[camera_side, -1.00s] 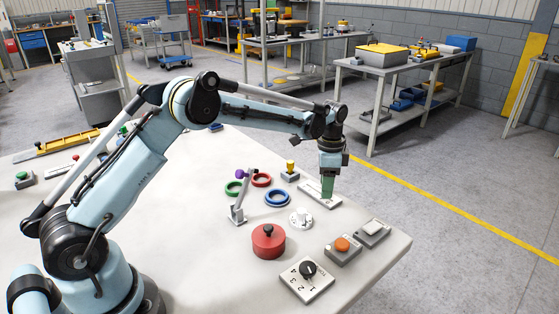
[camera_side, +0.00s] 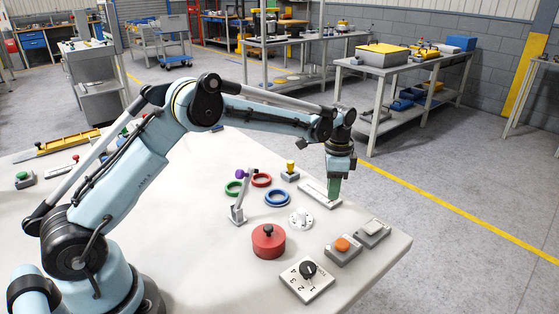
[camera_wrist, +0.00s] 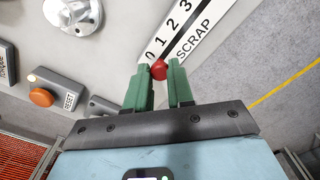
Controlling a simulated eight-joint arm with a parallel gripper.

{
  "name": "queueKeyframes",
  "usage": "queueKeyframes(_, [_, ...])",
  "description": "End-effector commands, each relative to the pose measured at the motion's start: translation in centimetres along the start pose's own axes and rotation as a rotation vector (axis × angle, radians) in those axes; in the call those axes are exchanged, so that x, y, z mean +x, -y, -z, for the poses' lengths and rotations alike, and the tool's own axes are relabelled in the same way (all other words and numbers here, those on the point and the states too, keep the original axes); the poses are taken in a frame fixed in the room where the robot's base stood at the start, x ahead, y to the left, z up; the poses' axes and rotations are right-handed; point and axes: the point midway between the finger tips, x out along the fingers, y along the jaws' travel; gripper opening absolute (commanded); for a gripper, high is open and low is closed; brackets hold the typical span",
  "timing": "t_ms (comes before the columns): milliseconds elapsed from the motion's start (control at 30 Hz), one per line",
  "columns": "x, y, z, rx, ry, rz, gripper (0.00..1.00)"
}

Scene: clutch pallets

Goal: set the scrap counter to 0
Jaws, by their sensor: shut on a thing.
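The scrap counter is a white slider plate (camera_wrist: 213,22) marked SCRAP, with the digits 0, 1, 2 and 3 beside a dark slot. Its red knob (camera_wrist: 159,70) is at the 0 end of the slot, close beside the 0. My gripper (camera_wrist: 159,66) has its green fingers on either side of the knob and is shut on it. In the side view my gripper (camera_side: 333,199) points down at the near right end of the plate (camera_side: 312,188). The knob is hidden there by the fingers.
An orange RESET button (camera_side: 342,244) and a pale button (camera_side: 372,229) stand nearer the camera. A white round dial (camera_side: 301,219), a blue ring (camera_side: 277,198), a purple-tipped lever (camera_side: 239,175) and a yellow button (camera_side: 290,167) are close by. The table edge is right of the plate.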

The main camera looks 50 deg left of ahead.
Motion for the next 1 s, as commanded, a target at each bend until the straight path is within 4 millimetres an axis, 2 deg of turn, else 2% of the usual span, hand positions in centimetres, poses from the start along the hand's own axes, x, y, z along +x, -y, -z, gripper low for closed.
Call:
queueKeyframes(100, [-0.1,-0.4,0.4,0.007,-0.006,-0.008,0.0])
queueKeyframes(133, [-0.1,-0.5,0.4,0.007,-0.007,-0.009,0.27])
queueKeyframes(267, [-0.1,-0.4,0.4,0.007,-0.007,-0.008,0.47])
queueKeyframes(667, [-0.6,-0.2,0.2,0.005,-0.005,-0.005,0.48])
queueKeyframes(767, [-1.9,-0.2,0.2,0.005,-0.005,-0.005,0.48])
queueKeyframes(1000, [-6.8,-0.2,0.2,0.005,-0.005,-0.005,0.48])
